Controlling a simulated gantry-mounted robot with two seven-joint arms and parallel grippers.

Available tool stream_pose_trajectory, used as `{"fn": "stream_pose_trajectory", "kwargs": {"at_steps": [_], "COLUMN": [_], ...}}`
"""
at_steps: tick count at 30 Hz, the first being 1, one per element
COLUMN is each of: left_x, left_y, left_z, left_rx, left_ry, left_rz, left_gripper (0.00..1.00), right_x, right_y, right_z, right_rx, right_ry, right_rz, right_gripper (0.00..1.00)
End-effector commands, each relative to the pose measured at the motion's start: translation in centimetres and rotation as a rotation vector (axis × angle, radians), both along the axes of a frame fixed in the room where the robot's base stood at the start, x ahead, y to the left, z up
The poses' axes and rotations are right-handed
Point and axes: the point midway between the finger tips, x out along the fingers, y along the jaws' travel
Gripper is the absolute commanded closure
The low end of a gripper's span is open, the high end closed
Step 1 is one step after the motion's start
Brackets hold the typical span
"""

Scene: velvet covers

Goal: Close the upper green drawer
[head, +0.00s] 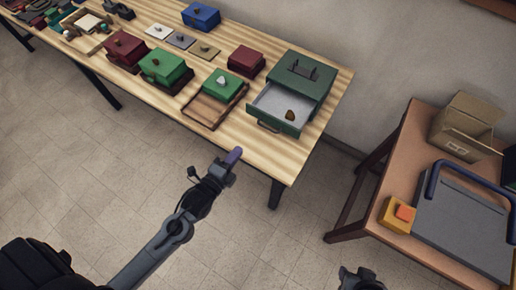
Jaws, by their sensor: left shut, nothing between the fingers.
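The green drawer cabinet (305,70) stands at the right end of the long wooden table, with a dark handle on its top. One drawer (270,102) is pulled out toward the table's front edge; its grey inside shows and a small brown object (290,114) lies in it. Whether another drawer lies below is hidden. The drawer's handle (268,127) is on its green front. My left gripper (234,157) is shut and empty, in front of the table, apart from the drawer and to the lower left of it. My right gripper (360,279) shows only partly at the bottom edge.
A green lidded box (222,84) and a wooden tray (205,108) sit left of the drawer. Red boxes, a blue box (201,16) and small tiles stand further left. A brown side table (388,185) at right holds a cardboard box (465,125). Floor before the table is clear.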

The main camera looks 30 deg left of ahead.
Motion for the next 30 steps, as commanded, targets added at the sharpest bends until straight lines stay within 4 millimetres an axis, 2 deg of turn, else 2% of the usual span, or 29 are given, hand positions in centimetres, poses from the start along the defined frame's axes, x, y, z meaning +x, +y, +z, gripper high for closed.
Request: {"fn": "stream_pose_trajectory", "kwargs": {"at_steps": [1,3,7,12,17,23,30], "left_x": [0.1,0.2,0.4,0.7,1.7,4.7,9.1], "left_y": [0.1,0.1,0.2,0.2,0.1,0.0,-0.3], "left_z": [-3.3,-5.1,-7.0,-7.8,-8.0,-8.3,-9.0], "left_rx": [0.003,0.006,0.007,0.007,0.007,0.005,0.005], "left_ry": [0.006,0.01,0.007,0.003,0.001,0.0,0.001], "left_rz": [0.001,0.0,-0.002,-0.002,-0.002,0.0,-0.002], "left_gripper": [1.0,1.0,1.0,1.0,1.0,1.0,1.0], "right_x": [0.0,0.0,0.0,0.1,0.2,0.2,0.2], "right_y": [0.0,0.0,0.0,0.0,-0.1,-0.1,-0.1], "right_z": [-2.9,-4.5,-6.4,-7.4,-7.5,-7.7,-8.3], "right_rx": [0.0,0.0,0.0,-0.002,-0.003,-0.003,-0.002], "right_ry": [-0.001,-0.001,-0.002,-0.005,-0.006,-0.007,-0.007], "right_rz": [0.0,0.0,0.0,0.001,0.002,0.002,0.001], "right_gripper": [0.57,0.57,0.57,0.57,0.57,0.57,0.57]}}
